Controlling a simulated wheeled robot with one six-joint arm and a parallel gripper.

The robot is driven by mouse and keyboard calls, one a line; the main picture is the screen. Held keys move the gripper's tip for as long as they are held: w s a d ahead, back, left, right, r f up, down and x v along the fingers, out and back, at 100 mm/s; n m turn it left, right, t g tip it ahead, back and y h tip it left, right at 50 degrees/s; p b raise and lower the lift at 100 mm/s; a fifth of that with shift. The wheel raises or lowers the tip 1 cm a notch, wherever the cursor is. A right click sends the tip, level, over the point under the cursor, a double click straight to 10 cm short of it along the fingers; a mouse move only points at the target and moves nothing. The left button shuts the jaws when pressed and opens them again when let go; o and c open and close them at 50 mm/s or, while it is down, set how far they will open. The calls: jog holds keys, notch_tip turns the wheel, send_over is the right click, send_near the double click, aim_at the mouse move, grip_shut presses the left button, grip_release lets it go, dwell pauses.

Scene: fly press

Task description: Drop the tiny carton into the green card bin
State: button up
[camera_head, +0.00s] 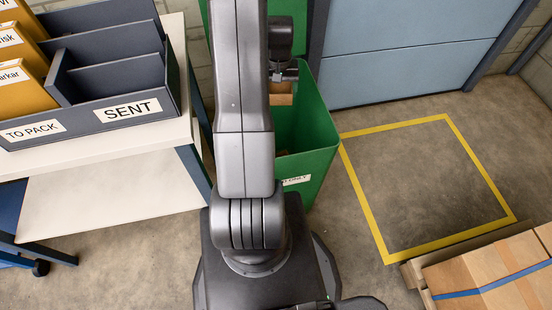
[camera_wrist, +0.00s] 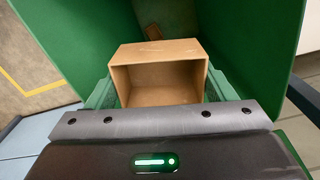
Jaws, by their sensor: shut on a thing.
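The tiny carton (camera_wrist: 160,52) is a small brown open-faced box. In the wrist view it sits between the two fingers of my gripper (camera_wrist: 158,88), which is shut on it. In the head view my gripper (camera_head: 284,76) is over the green card bin (camera_head: 318,130), partly hidden behind my own arm. Part of the brown carton (camera_head: 280,99) shows just below it, within the bin's outline. In the wrist view the green bin walls (camera_wrist: 245,45) surround the carton on several sides.
A small brown piece (camera_wrist: 152,32) shows beyond the carton in the bin. A white table (camera_head: 110,150) with a dark sorter marked SENT (camera_head: 125,112) stands left. Right are a yellow floor outline (camera_head: 420,255) and cartons on a pallet (camera_head: 490,275). Blue panels (camera_head: 400,60) stand behind.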

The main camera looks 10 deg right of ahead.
jog(key=shift+f+b, duration=0.65)
jog(key=shift+f, duration=0.85)
jog(key=o, duration=1)
jog(key=shift+r, duration=0.15)
notch_tip(320, 180, up, 14)
jog(key=p, duration=0.1)
jog(key=shift+f+p, duration=0.2)
jog(key=shift+p, duration=0.2)
jog(key=shift+f, duration=0.1)
